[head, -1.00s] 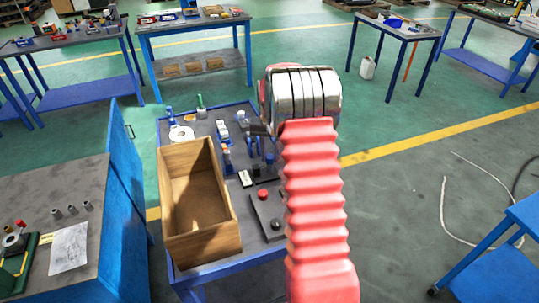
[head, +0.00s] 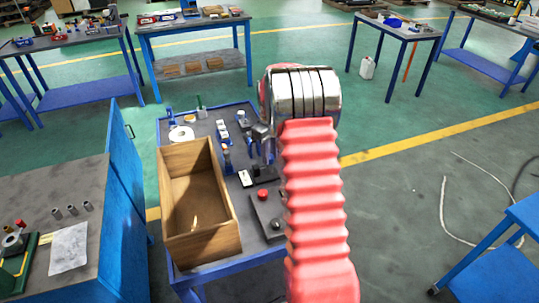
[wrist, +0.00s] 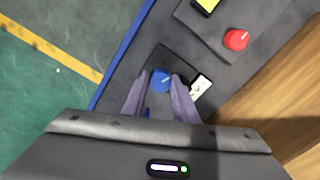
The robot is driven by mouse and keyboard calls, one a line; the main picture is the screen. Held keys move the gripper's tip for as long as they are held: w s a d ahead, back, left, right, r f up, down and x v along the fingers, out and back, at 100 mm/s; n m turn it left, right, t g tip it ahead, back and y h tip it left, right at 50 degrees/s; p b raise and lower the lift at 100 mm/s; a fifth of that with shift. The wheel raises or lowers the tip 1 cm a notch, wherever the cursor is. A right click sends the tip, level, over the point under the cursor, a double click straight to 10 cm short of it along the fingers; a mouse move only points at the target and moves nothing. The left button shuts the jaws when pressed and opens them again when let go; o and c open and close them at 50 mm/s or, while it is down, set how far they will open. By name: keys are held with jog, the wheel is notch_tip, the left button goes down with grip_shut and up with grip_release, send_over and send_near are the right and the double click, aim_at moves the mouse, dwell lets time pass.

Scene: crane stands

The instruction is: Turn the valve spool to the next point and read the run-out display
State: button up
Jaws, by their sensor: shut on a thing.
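In the wrist view a round blue knob (wrist: 160,80) with a white pointer mark sits on a dark base. My gripper (wrist: 159,84) has its two grey fingers shut on the knob, one on each side. A small white display (wrist: 201,85) stands right beside it; its marks are too small to read. In the head view this display (head: 245,178) lies left of my gripper (head: 268,155), and my arm hides the knob. I cannot make out a separate valve spool.
A yellow-faced device (wrist: 207,5) is at the wrist view's top edge. An open wooden box (head: 225,235) fills the bench's left side. Several small tools stand at the back.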

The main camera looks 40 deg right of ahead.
jog(key=shift+w+r+n, duration=0.1)
jog(key=shift+w+n, duration=0.05)
jog(key=shift+n, duration=1.55)
jog(key=o, duration=1.1)
jog(key=shift+c, duration=0.2)
notch_tip(320, 180, up, 14)
jog(key=shift+f, duration=0.2)
